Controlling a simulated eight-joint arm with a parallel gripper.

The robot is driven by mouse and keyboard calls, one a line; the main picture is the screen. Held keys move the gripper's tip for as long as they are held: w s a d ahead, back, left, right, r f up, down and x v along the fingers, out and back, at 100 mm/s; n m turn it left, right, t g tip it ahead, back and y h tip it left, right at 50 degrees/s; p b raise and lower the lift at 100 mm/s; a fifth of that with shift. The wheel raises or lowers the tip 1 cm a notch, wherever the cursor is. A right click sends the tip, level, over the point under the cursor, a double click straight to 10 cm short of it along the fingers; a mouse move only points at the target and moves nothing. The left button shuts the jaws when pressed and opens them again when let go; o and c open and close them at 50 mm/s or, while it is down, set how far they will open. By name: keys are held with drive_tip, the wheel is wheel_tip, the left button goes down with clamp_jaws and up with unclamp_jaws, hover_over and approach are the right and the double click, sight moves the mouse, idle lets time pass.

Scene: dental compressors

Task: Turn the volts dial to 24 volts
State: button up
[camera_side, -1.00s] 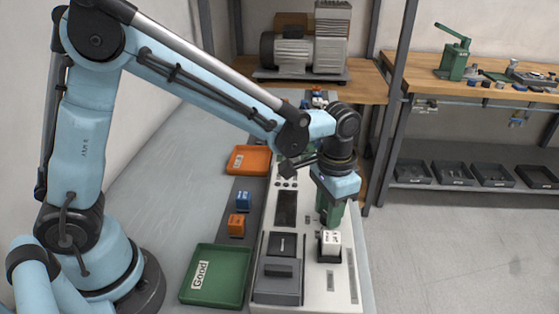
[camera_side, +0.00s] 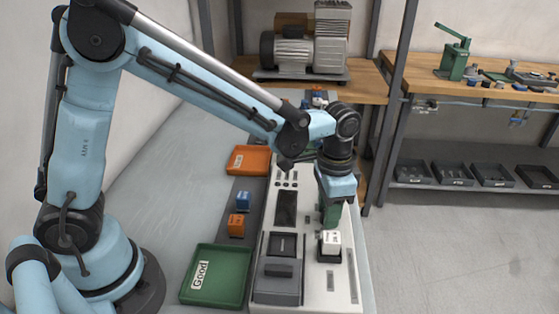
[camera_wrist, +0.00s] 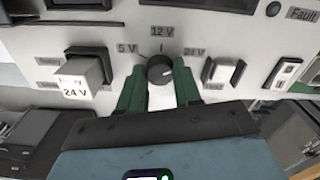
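The volts dial (camera_wrist: 160,71) is a round black knob on the white panel, seen in the wrist view. Printed marks 5 V, 12 V and 24 V (camera_wrist: 195,51) arc around it from left to right. A small white mark on the knob lies toward its right side; its exact setting is hard to read. My gripper (camera_wrist: 160,76) has its two green fingers on either side of the knob, with no clear gap between them and it. In the side view my gripper (camera_side: 331,213) points down at the panel (camera_side: 312,283), and the dial is hidden.
A white block labelled 24 V (camera_wrist: 80,78) sits in a black socket left of the dial. A white rocker switch (camera_wrist: 222,72) is close on the right. The green Good tray (camera_side: 216,275) and an orange tray (camera_side: 248,160) lie left of the panel.

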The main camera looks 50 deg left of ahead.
drive_tip(key=o, duration=0.4)
drive_tip(key=shift+o, duration=0.2)
drive_tip(key=shift+r, duration=0.1)
wheel_tip(320, 180, up, 12)
idle(0.4)
drive_tip(key=shift+a, duration=0.1)
drive_tip(key=s+a+f+n+t, duration=0.3)
drive_tip(key=s+a+n+t, duration=0.3)
drive_tip(key=s+a, duration=0.3)
drive_tip(key=a+t, duration=0.1)
drive_tip(key=a, duration=0.3)
drive_tip(key=shift+s+f, duration=0.15)
drive_tip(key=shift+s, duration=0.15)
